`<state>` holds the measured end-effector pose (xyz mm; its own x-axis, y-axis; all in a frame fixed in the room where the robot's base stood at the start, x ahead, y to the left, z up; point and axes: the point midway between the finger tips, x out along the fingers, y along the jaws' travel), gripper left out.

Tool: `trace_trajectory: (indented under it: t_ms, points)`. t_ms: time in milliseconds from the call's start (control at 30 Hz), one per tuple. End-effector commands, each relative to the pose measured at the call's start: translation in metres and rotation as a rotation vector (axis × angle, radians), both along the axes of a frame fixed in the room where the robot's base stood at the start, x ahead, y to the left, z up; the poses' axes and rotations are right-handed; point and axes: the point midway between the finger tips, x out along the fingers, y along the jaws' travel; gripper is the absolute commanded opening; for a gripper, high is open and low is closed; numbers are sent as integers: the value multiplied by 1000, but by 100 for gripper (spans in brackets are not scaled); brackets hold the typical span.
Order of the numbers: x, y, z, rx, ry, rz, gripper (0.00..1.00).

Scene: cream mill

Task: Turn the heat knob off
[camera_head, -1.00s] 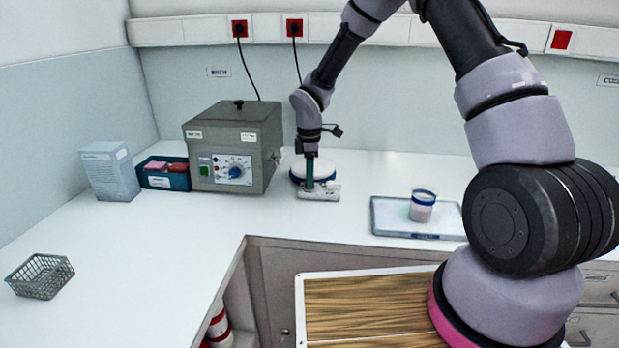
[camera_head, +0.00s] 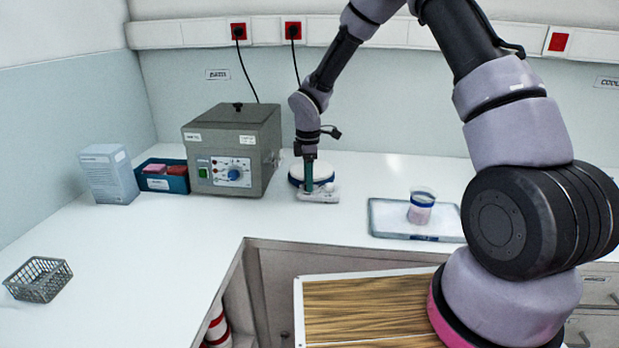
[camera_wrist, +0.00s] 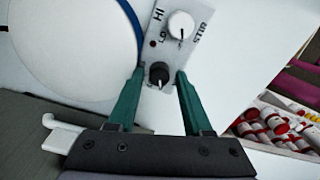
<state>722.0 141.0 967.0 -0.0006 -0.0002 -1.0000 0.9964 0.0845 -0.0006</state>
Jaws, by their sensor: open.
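A small hot plate with a round white top (camera_head: 324,171) and a blue rim stands on the counter, its control panel (camera_head: 322,196) at the front. In the wrist view the panel carries a white knob (camera_wrist: 180,25) beside the letters STIR and a black knob (camera_wrist: 159,74) near the letters HI and LO. My gripper (camera_wrist: 160,71) points down at the panel, open, with its green fingertips on either side of the black knob. Whether they touch it I cannot tell. In the head view my gripper (camera_head: 308,186) hides part of the hot plate.
A grey heating box (camera_head: 233,150) with a blue knob stands left of the hot plate. A tray (camera_head: 385,222) with a beaker (camera_head: 421,208) lies to the right. A blue bin (camera_head: 165,183), a carton (camera_head: 108,174) and a wire basket (camera_head: 38,280) are at the left.

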Motion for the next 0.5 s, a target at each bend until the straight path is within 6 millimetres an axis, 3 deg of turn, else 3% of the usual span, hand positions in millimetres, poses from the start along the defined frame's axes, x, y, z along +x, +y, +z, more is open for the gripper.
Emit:
trace_trajectory:
  t_ms: [267,500]
  points:
    - [2,-1,0,-1,-5,-157,64]
    - [2,-2,0,-2,-5,-542,64]
